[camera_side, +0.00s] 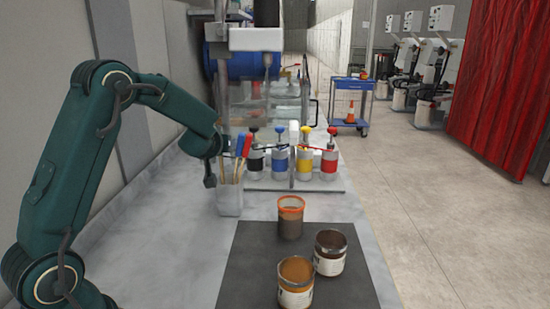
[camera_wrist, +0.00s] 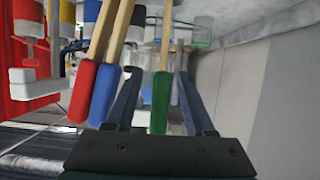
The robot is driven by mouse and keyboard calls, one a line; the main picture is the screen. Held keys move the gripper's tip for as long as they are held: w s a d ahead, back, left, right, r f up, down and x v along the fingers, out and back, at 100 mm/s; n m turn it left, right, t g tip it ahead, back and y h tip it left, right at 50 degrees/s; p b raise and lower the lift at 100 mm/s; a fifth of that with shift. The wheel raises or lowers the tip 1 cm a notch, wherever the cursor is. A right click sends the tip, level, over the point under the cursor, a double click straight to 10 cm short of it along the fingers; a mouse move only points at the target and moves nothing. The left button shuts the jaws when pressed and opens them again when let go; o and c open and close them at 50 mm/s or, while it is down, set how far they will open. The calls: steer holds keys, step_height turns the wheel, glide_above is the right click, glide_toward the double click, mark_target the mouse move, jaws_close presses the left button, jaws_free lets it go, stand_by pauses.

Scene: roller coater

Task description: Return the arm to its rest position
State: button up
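My dark green arm reaches over the bench in the side view, with my gripper (camera_side: 210,181) low at the left of the tool cup (camera_side: 230,201). The cup holds brushes or spatulas with red (camera_side: 247,145) and blue handles upright. In the wrist view my gripper's fingers (camera_wrist: 160,75) are spread. A green handle (camera_wrist: 160,104) shows between them with space on both sides. Red (camera_wrist: 83,92) and blue (camera_wrist: 103,95) handles stand outside the left finger. In the side view the fingertips are small and partly dark.
Pump bottles (camera_side: 279,161) stand in a row behind the cup. A dark mat (camera_side: 250,262) carries an orange-rimmed cup (camera_side: 290,218), a brown can (camera_side: 330,253) and an orange can (camera_side: 295,282). The wall runs close along the left. The bench between arm and mat is clear.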

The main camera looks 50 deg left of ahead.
steer(key=s+d+r+y, duration=0.15)
steer(key=s+r, duration=0.25)
steer(key=r, duration=0.4)
steer(key=s+d+f+m+g+h, duration=0.1)
steer(key=s+d+f+m+h, duration=0.1)
steer(key=s+d, duration=0.4)
steer(key=s+d+f+m+g+h, duration=0.1)
steer(key=s+d+f+m+h, duration=0.2)
steer(key=s+d, duration=0.4)
steer(key=s+d+f+m+g+h, duration=0.1)
steer(key=s+d+m+h, duration=0.3)
steer(key=d, duration=0.9)
steer(key=s+f+h, duration=0.1)
steer(key=s+h, duration=0.1)
steer(key=s, duration=0.1)
steer(key=shift+d+f+g, duration=0.25)
steer(key=shift+f+g, duration=0.15)
